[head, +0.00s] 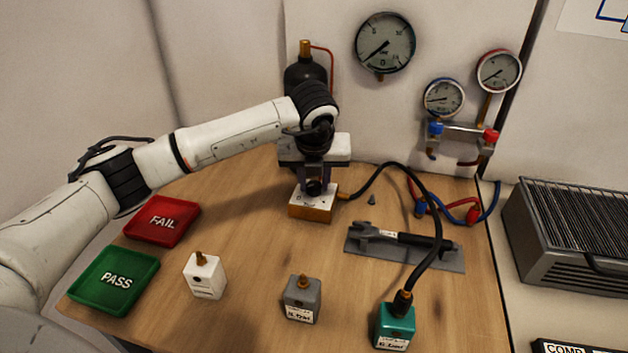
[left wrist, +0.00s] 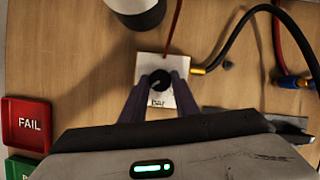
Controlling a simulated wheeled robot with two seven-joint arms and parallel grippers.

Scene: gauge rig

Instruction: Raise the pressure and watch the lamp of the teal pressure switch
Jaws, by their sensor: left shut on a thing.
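The teal pressure switch (head: 395,327) stands upright at the front right of the bench, with a black hose plugged into its top. No lit lamp is discernible on it. The hose (head: 436,215) runs back to a brass fitting on a white-topped block (head: 312,204) with a black knob (left wrist: 160,82). My left gripper (head: 316,187) points down over this block, its fingers (left wrist: 158,92) shut on the knob from both sides. The large round gauge (head: 385,43) hangs on the back wall, its needle toward the lower left. My right gripper is out of view.
A white switch (head: 205,277) and a grey switch (head: 302,300) stand unhosed at the front. Red FAIL (head: 190,232) and green PASS (head: 142,293) trays lie left. A wrench (head: 400,237) lies on a grey mat (head: 447,263). Two smaller gauges (head: 444,97) (head: 499,71) hang right.

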